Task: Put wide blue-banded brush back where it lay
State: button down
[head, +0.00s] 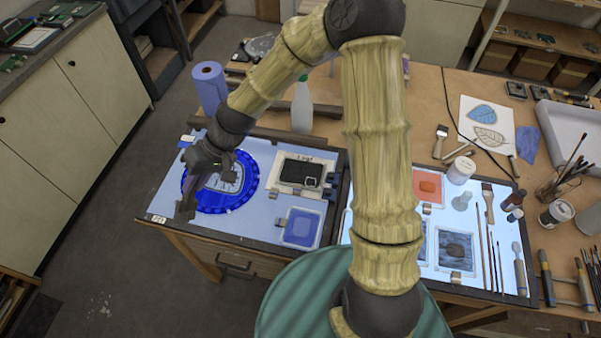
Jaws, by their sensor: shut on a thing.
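My gripper (187,207) is at the left, low over the pale blue left worktop and beside the round blue scalloped frame (247,190). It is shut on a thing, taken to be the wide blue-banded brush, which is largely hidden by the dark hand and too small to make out. Other brushes are in view: a wide one (440,139) on the wooden table, another wide one (488,202) on the lit panel, and a short one (519,266) at the panel's right side. No blue band is clear on any of them.
A blue paper roll (209,87) and a white bottle (302,108) stand behind the left worktop. A board with a dark block (300,173) and a blue glass square (301,227) lie right of the frame. Jars and glass tiles crowd the lit panel. My arm hides the middle.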

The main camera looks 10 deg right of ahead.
jog(key=m+g+p, duration=0.1)
jog(key=p, duration=0.1)
jog(key=m+g+p, duration=0.1)
jog(key=m+p, duration=0.1)
jog(key=shift+s+h, duration=0.2)
jog(key=shift+h, duration=0.1)
jog(key=shift+m+g, duration=0.5)
jog(key=shift+m, duration=0.1)
jog(key=shift+m+g, duration=1.5)
jog(key=shift+m, duration=0.7)
